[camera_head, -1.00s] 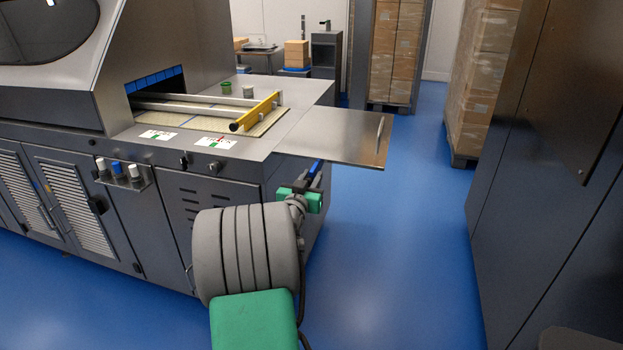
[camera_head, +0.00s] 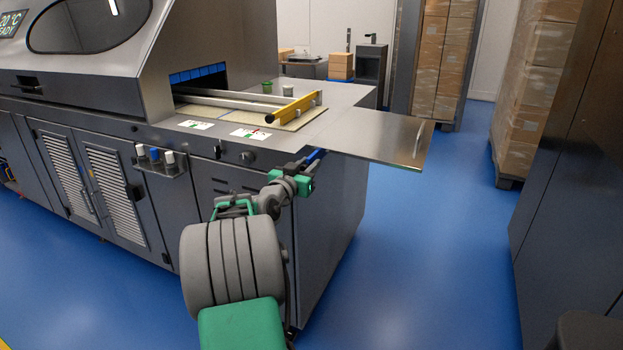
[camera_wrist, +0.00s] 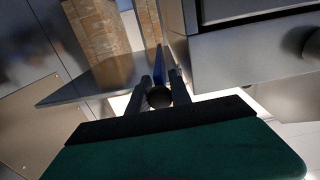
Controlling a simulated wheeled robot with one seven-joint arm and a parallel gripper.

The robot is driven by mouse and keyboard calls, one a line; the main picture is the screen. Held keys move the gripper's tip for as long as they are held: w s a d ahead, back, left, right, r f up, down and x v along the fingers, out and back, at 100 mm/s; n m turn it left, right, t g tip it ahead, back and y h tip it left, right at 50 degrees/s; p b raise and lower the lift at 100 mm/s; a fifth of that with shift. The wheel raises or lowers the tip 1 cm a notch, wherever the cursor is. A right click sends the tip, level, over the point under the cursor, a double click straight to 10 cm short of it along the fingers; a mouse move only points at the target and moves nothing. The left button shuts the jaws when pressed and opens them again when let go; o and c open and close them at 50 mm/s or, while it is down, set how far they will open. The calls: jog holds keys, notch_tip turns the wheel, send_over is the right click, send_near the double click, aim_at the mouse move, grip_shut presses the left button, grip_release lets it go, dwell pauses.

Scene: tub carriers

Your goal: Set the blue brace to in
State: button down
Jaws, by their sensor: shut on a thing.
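The blue brace (camera_head: 316,155) shows as a short blue piece under the near-left part of the flat metal leaf (camera_head: 385,142), close to the side of the machine cabinet. My gripper (camera_head: 305,168) is shut on the brace, just below the leaf. In the wrist view the brace (camera_wrist: 158,60) is a thin blue strip rising from between my gripper's fingers (camera_wrist: 161,82), beside the metal cabinet. The leaf stands out level from the machine top. Most of the brace and its hinge are hidden by the leaf and my gripper.
Knobs (camera_head: 246,157) and bottles (camera_head: 155,155) line the machine's front. A dark cabinet (camera_head: 570,170) stands at right. Blue floor lies open between.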

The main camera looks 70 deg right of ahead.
jog(key=shift+w+r, duration=0.1)
jog(key=shift+w, duration=0.7)
